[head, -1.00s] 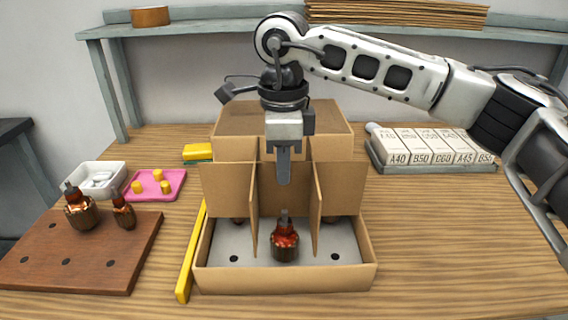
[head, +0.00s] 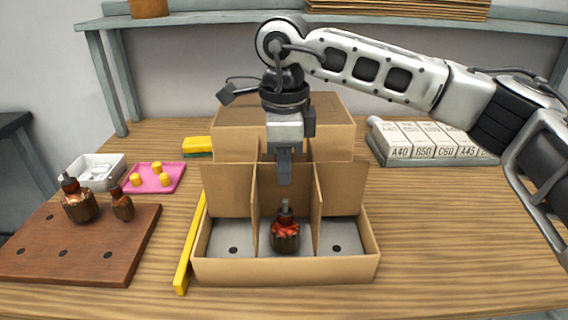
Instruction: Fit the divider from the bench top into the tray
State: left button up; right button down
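The divider (head: 340,190) is of brown cardboard, a long panel crossed by two shorter ones. It stands upright inside the open cardboard tray (head: 285,272), its upper part above the rim. I cannot tell whether its lower edges touch the tray floor. My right gripper (head: 284,178) points down at the middle of the long panel and is shut on it. One finger shows in front; the other is hidden behind the panel. A copper-wound armature (head: 285,232) stands in the front middle compartment. The front left and right compartments show bare holes; the rear ones are hidden. My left gripper is out of view.
A cardboard box (head: 235,140) stands behind the tray. A yellow bar (head: 188,250) lies close along its left side. A wooden board (head: 85,250) with two armatures, a pink tray (head: 170,185) and a white bin (head: 118,165) are left. Labelled boxes (head: 425,145) stand back right. The right front bench is clear.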

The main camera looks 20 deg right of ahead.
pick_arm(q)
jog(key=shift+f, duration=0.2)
pick_arm(e)
jog(key=shift+f, duration=0.4)
jog(key=c, duration=1.6)
grip_release()
jog(key=shift+r, duration=0.8)
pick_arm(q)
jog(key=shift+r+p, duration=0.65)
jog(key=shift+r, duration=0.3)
pick_arm(e)
notch_tip(320, 180, up, 14)
jog(key=shift+r, duration=0.2)
